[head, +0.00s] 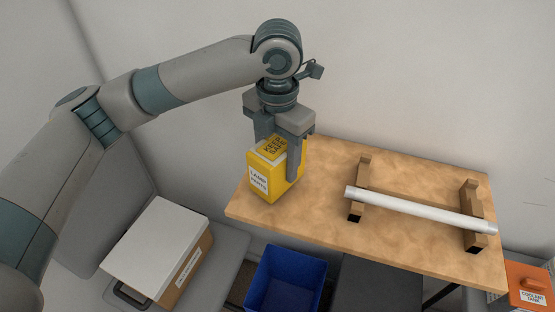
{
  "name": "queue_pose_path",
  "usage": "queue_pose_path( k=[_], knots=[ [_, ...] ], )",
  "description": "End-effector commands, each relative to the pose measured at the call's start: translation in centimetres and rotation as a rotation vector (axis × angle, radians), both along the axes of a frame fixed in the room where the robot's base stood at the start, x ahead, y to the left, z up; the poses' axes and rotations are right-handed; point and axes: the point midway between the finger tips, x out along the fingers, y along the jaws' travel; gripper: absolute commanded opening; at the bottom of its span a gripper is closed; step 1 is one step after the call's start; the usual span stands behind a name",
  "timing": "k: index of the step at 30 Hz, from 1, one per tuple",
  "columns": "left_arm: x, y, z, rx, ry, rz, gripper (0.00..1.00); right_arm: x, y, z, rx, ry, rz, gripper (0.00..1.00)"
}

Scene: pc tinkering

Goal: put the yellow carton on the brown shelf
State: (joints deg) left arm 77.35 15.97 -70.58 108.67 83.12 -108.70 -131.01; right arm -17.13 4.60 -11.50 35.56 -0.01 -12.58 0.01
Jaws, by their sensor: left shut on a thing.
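The yellow carton (265,183) has a "LAMP PARTS" label on its front and a "KEEP SAFE" marking on top. My left gripper (279,160) comes down from above with its fingers on both sides of the carton and is shut on it. The carton is upright over the left end of the brown shelf (325,206). I cannot tell whether its base touches the shelf or is just above it. My right gripper is not in view.
A white tube (420,210) rests on two wooden cradles on the shelf's right half. A white-lidded box (157,245) sits on a grey seat at lower left. A blue bin (286,281) stands below the shelf's front edge. An orange coolant tank (528,285) is at lower right.

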Motion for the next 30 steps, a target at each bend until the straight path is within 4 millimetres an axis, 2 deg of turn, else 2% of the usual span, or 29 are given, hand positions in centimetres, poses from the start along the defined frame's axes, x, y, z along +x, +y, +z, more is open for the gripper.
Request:
queue_pose_path(
  k=[5, 16, 17, 19, 30],
  knots=[
    [0.0, 0.0, -1.2, 0.001, -0.001, -0.001, 0.21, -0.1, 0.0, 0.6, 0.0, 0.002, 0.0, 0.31],
    [0.0, 0.0, -1.6, -0.001, -0.001, -0.001, 0.21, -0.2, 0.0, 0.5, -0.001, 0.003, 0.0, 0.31],
    [0.0, 0.0, -1.6, 0.0, 0.0, -0.001, 0.53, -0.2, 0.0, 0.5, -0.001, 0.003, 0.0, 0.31],
    [0.0, 0.0, -1.6, 0.0, 0.0, -0.001, 0.69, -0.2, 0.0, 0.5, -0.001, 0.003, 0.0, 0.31],
    [0.0, 0.0, -1.4, 0.0, -0.001, -0.001, 0.69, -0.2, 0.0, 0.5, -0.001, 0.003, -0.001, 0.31]
  ],
)
